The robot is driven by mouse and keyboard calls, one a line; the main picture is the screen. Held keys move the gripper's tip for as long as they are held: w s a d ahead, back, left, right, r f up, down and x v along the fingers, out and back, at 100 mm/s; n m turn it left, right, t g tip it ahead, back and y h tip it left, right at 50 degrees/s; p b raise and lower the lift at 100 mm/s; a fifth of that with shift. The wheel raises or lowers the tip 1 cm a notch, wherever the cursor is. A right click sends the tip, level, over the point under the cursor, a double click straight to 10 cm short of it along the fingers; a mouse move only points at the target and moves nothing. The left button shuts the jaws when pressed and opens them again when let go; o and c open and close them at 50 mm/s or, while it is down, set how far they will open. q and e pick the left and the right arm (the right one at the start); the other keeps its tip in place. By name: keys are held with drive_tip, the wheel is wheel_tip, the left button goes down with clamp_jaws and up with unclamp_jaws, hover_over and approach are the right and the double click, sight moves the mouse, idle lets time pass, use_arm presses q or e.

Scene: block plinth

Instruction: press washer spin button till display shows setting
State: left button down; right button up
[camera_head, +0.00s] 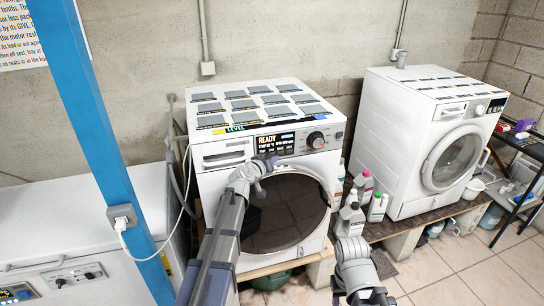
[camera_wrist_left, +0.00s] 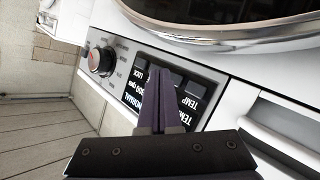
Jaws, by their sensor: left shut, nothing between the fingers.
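The washer (camera_head: 225,185) is the left white machine, with a round dark door (camera_head: 285,215). Its display (camera_head: 276,142) shows READY above smaller text that I cannot read surely. In the left wrist view the display (camera_wrist_left: 134,92) partly shows NORMAL and an rpm figure. A control labelled TEMP (camera_wrist_left: 197,90) sits beside the fingers. My left gripper (camera_head: 268,162) is shut and empty, just below the panel; its fingertips (camera_wrist_left: 160,72) point at the panel. Contact cannot be told. The fingers hide part of the panel, and I cannot pick out the spin button.
The washer's dial (camera_head: 316,140) is right of the display. A second white machine (camera_head: 432,150) stands to the right, with several bottles (camera_head: 353,218) between them. A blue post (camera_head: 92,130) and a white chest (camera_head: 60,230) are at left. My right arm (camera_head: 355,268) is low at centre.

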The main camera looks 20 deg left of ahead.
use_arm(q)
drive_tip(key=shift+s+d, duration=0.1)
drive_tip(key=s+d, duration=0.1)
drive_tip(key=s, duration=0.1)
drive_tip(key=s+d, duration=0.1)
drive_tip(key=s, duration=0.1)
drive_tip(key=shift+d, duration=0.35)
idle(1.3)
drive_tip(key=s+d+f+m+g+h, duration=0.1)
drive_tip(key=s+d+f+m+g, duration=0.1)
drive_tip(key=s+d+f+g, duration=0.45)
drive_tip(key=s+d+f+m+g+h, duration=0.1)
drive_tip(key=s+d+f+m, duration=0.2)
drive_tip(key=s+d, duration=0.45)
drive_tip(key=s+d+f+m+g+y, duration=0.1)
drive_tip(key=s+f+g+y, duration=0.1)
drive_tip(key=s, duration=0.8)
drive_tip(key=s+d+f+m+g+y, duration=0.1)
drive_tip(key=s+f+g+y, duration=0.2)
drive_tip(key=s, duration=0.7)
drive_tip(key=shift+d+f+g+y, duration=0.15)
drive_tip(key=shift+f+g+y, duration=0.2)
drive_tip(key=shift+g, duration=0.8)
